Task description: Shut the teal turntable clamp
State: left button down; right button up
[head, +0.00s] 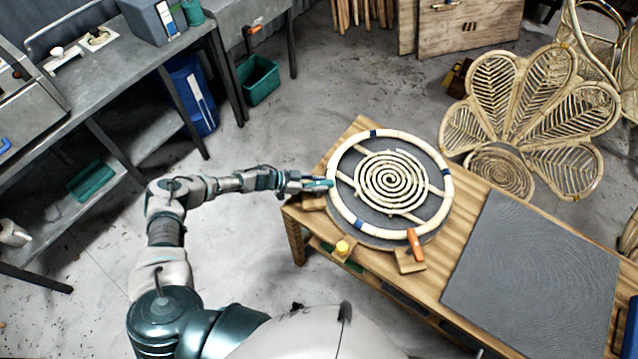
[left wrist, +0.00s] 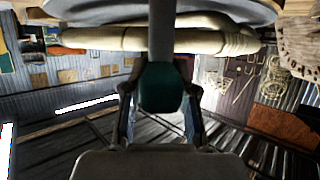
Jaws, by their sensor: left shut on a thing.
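The round turntable (head: 436,212) sits on the wooden bench's left end, carrying a pale rattan ring (head: 337,205) with dark blue bands and a coiled rattan spiral (head: 391,181). The teal clamp (head: 318,183) is at the turntable's left edge. My left gripper (head: 306,184) reaches it from the left and is shut on its teal handle. In the left wrist view the teal handle (left wrist: 162,88) sits between both fingers, with a grey bar above it crossing the rattan. Whether the clamp presses on the ring cannot be told. My right gripper is not in view.
An orange handle (head: 415,243) stands at the turntable's front edge, and a yellow knob (head: 342,247) is at the bench front. A dark grey mat (head: 535,270) covers the bench's right part. Rattan chairs (head: 545,110) stand behind. Open floor lies left of the bench.

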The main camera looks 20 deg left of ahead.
pick_arm(q)
jog(key=shift+a, duration=0.1)
jog(key=c, duration=0.9)
grip_release()
jog(key=shift+a, duration=0.15)
jog(key=v, duration=1.1)
jog(key=shift+s+a, duration=0.25)
jog(key=shift+a, duration=0.15)
